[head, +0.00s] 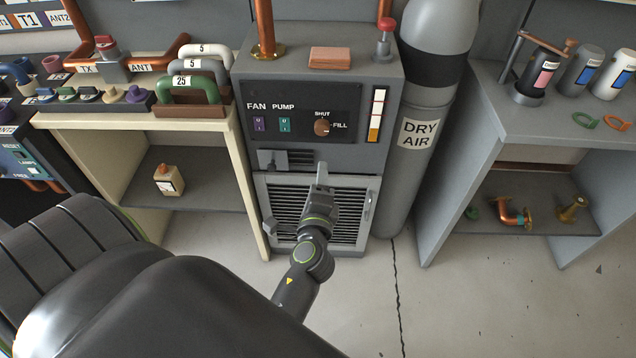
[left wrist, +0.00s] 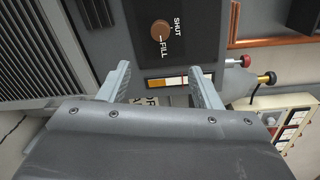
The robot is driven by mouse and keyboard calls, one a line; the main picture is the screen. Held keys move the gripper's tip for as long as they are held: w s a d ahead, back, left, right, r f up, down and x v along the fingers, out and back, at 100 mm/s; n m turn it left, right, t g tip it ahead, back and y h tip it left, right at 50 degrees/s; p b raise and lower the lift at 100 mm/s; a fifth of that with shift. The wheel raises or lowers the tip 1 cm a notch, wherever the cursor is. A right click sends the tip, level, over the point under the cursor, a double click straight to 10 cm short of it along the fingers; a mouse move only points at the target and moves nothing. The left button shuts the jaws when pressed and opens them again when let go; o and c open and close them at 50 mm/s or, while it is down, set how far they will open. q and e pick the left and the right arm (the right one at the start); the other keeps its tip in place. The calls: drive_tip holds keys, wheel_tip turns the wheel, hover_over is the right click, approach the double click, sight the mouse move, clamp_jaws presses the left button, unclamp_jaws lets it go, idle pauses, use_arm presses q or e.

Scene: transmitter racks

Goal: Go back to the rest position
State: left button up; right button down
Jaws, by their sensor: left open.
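My left gripper (head: 321,177) is in front of the grey pump cabinet (head: 252,92), over its louvred lower grille. In the left wrist view its two fingers (left wrist: 160,84) are apart with nothing between them. Beyond them are the brown SHUT/FILL knob (left wrist: 161,31) and the white and orange level gauge (left wrist: 167,82). The knob also shows on the black panel in the head view (head: 322,127), with its pointer toward FILL. The gripper looks clear of the knob, but whether it touches the grille is hard to tell. My right gripper is not in view.
A grey DRY AIR cylinder (head: 419,131) stands right of the cabinet. A cream shelf unit (head: 242,170) with coloured handles on top is on the left. A grey bench (head: 487,132) with bottles is on the right. The floor (head: 465,300) in front is clear.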

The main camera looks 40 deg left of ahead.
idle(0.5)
use_arm(q)
drive_tip(key=s+d+f+n+g+h+p, duration=0.1)
drive_tip(key=s+f+n+g+h, duration=0.35)
drive_tip(key=f, duration=1.05)
drive_tip(key=s+d+f+n+g+h+p, duration=0.15)
drive_tip(key=s+f, duration=0.55)
drive_tip(key=f, duration=0.8)
drive_tip(key=s+a+f+n+g, duration=0.1)
drive_tip(key=s+f+n+g, duration=0.1)
drive_tip(key=s, duration=0.7)
drive_tip(key=s+a+f+n+g+h, duration=0.1)
drive_tip(key=s+f+n+g, duration=0.2)
drive_tip(key=s+f, duration=0.4)
drive_tip(key=s+a+f+n+g+h+p, duration=0.1)
drive_tip(key=s+f+n, duration=0.3)
drive_tip(key=s, duration=0.7)
drive_tip(key=shift+s+a+f+g, duration=0.15)
drive_tip(key=shift+a+f+g, duration=0.35)
drive_tip(key=shift+g, duration=0.3)
